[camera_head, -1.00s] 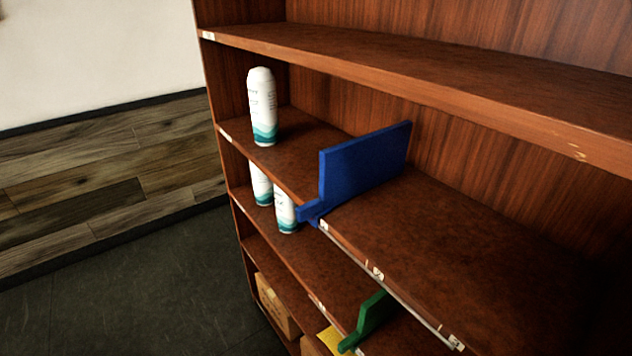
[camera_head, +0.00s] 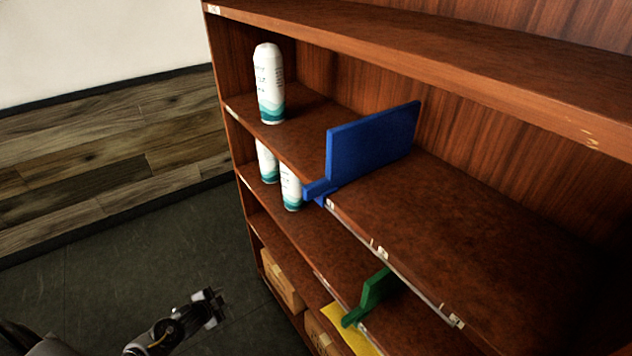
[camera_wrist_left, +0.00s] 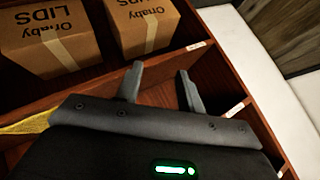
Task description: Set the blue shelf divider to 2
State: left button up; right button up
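The blue shelf divider (camera_head: 372,142) stands upright across a middle shelf (camera_head: 470,235) in the head view, its small front tab (camera_head: 318,189) sticking out past the shelf's front edge. Small white labels run along a rail (camera_head: 392,262) on that edge; one is right beside the divider, and their numbers are too small to read. My left gripper (camera_head: 214,304) is low at the bottom left of the head view, well below and left of the divider. In the left wrist view its two fingers (camera_wrist_left: 160,84) are apart with nothing between them. My right gripper is not in view.
A white bottle (camera_head: 268,84) stands left of the divider, with two more bottles (camera_head: 290,187) on the shelf below. A green divider (camera_head: 372,294) and yellow sheet (camera_head: 350,330) are lower. Boxes (camera_head: 283,280) sit on lower shelves. Open floor (camera_head: 150,260) lies left.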

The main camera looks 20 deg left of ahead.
pick_arm(q)
jog(key=w+d+r+m+t+h, duration=0.1)
jog(key=w+d+r+m+t, duration=0.2)
jog(key=r, duration=0.7)
jog(key=w+d+r+m+h, duration=0.2)
jog(key=w+r+m, duration=0.25)
jog(key=r, duration=0.45)
jog(key=w+d+r+m+t+h, duration=0.1)
jog(key=w+d+r+m+t, duration=0.3)
jog(key=r, duration=0.6)
notch_tip(320, 180, up, 7)
jog(key=s+d+m+g+h, duration=0.1)
jog(key=s+d+m+h, duration=0.15)
jog(key=m, duration=0.25)
jog(key=m+h+b, duration=0.1)
jog(key=m+h, duration=0.4)
jog(key=m, duration=1.3)
send_near(327, 181)
jog(key=shift+w+a+n+g, duration=0.25)
jog(key=shift+w+a+g, duration=0.1)
jog(key=shift+g, duration=0.05)
jog(key=p+x, duration=0.3)
jog(key=x, duration=0.3)
jog(key=shift+w+r, duration=0.1)
jog(key=shift+p+x, duration=0.35)
jog(key=shift+x, duration=0.45)
